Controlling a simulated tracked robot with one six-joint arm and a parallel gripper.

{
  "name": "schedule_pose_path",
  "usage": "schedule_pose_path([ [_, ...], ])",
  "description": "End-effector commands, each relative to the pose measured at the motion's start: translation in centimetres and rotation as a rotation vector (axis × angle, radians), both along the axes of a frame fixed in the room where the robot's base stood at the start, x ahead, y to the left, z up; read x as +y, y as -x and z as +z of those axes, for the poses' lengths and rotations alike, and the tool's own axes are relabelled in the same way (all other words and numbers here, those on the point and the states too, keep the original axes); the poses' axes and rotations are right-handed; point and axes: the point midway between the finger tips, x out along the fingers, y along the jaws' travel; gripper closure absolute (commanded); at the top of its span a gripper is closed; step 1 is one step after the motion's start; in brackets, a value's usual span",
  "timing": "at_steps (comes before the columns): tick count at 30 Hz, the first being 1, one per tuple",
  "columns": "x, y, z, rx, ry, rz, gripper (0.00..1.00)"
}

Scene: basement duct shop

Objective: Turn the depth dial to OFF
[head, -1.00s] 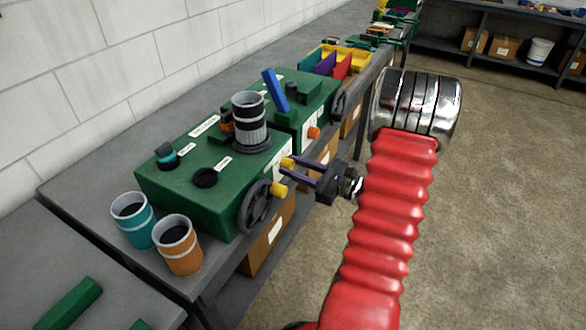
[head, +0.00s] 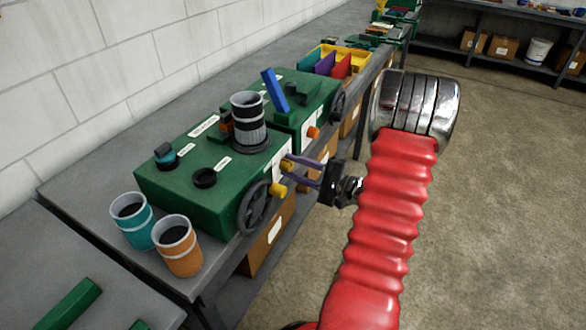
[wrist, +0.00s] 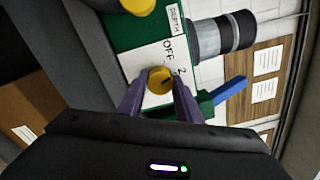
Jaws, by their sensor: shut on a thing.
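The depth dial (wrist: 160,79) is a yellow round knob on a white plate of the green machine, under a "DEPTH" label (wrist: 175,17). The plate (wrist: 150,58) shows "OFF" and "2" close to the dial. In the head view the dial (head: 287,164) sits on the machine's front side. My gripper (wrist: 160,82) has its two purple-grey fingers on either side of the dial, shut on it. In the head view my gripper (head: 290,168) reaches the dial from the right. Which mark the dial points to I cannot tell.
A second yellow knob (head: 278,189) and a dark handwheel (head: 253,207) sit close by on the same side. A grey-black cylinder (head: 248,125) stands on top. Teal (head: 133,220) and orange (head: 177,246) cups stand at the bench's near end. The floor at right is clear.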

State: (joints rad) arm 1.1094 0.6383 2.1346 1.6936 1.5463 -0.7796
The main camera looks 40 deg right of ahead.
Motion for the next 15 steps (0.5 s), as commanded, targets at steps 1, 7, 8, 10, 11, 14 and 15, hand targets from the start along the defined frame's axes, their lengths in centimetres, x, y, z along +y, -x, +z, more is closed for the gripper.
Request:
schedule_pose_path([
  [1, 0.34, 0.15, -0.26, -0.009, 0.034, 0.007, 0.92],
  [7, 0.38, 0.13, -0.33, -0.073, 0.212, 0.008, 0.92],
  [8, 0.38, 0.13, -0.33, -0.082, 0.239, 0.008, 0.92],
  [10, 0.39, 0.12, -0.36, -0.104, 0.301, 0.009, 0.92],
  [11, 0.39, 0.12, -0.37, -0.113, 0.327, 0.008, 0.92],
  [14, 0.39, 0.11, -0.41, -0.142, 0.409, 0.008, 0.92],
  [15, 0.40, 0.11, -0.42, -0.153, 0.440, 0.009, 0.92],
])
